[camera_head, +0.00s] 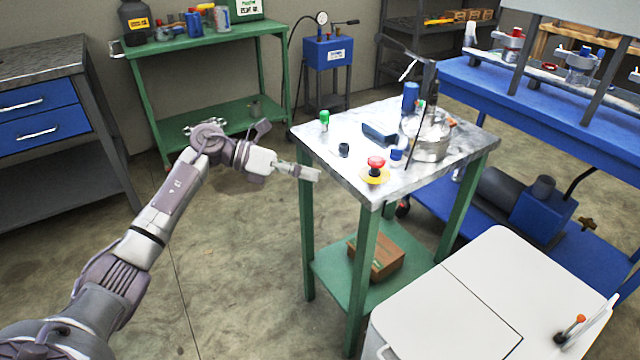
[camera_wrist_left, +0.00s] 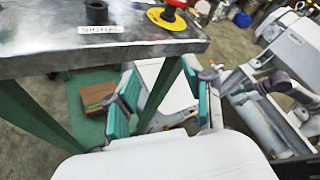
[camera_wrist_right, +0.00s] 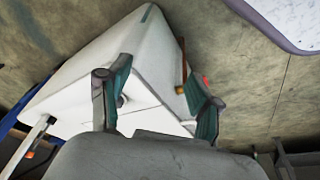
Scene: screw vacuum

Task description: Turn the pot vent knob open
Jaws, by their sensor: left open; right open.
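The metal pot (camera_head: 430,145) stands on the right part of the small green-legged table's top (camera_head: 345,178) in the head view. A small orange-red knob (camera_head: 452,122) shows at its right rim; I cannot tell whether it is the vent knob or how it is turned. Thin dark and metal parts in front hide some of the pot. My left gripper (camera_head: 304,172) is at the table's left edge, well apart from the pot. In the left wrist view its fingers (camera_wrist_left: 165,102) are open and empty. My right gripper (camera_wrist_right: 158,108) is open and empty, facing a white cabinet; the head view does not show it.
A red button on a yellow base (camera_head: 376,168), a black cap (camera_head: 344,149), a green-topped item (camera_head: 324,119) and a blue cylinder (camera_head: 410,97) stand on the tabletop. A white cabinet (camera_head: 490,290) is at front right. A blue bench (camera_head: 530,98) is behind. Floor at left is clear.

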